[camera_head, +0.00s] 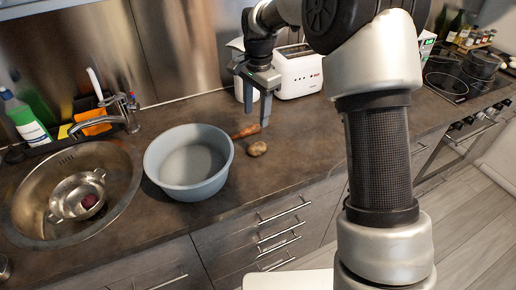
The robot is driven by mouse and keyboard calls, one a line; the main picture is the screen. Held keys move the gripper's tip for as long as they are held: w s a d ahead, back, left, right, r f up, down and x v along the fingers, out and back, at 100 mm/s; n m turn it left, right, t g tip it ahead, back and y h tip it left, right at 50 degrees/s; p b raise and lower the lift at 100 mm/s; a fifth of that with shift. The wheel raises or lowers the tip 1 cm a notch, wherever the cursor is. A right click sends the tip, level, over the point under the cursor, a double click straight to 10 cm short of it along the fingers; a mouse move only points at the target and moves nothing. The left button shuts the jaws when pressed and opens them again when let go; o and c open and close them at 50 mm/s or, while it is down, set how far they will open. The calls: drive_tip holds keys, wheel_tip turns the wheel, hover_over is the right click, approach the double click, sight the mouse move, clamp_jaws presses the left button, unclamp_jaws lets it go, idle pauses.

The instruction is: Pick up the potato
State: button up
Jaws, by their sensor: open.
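The potato (257,148) is small, brown and rounded. It lies on the dark countertop, just right of a large grey-blue bowl (189,163). My gripper (256,106) is above the counter, behind and above the potato, with its fingers pointing down and apart. It is open, and nothing shows between its fingers. The potato is in plain view and apart from the fingers.
A carrot-like orange-brown item (246,132) lies just behind the potato. A white toaster (298,72) stands behind my gripper. The sink (32,206) with a colander is at left, the stove (455,85) at far right. Counter right of the potato is clear.

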sight(256, 145)
drive_tip(key=f, duration=1.4)
drive_tip(key=shift+w+a, duration=0.1)
drive_tip(key=shift+w, duration=0.1)
drive_tip(key=shift+r, duration=0.1)
drive_tip(key=c, duration=0.8)
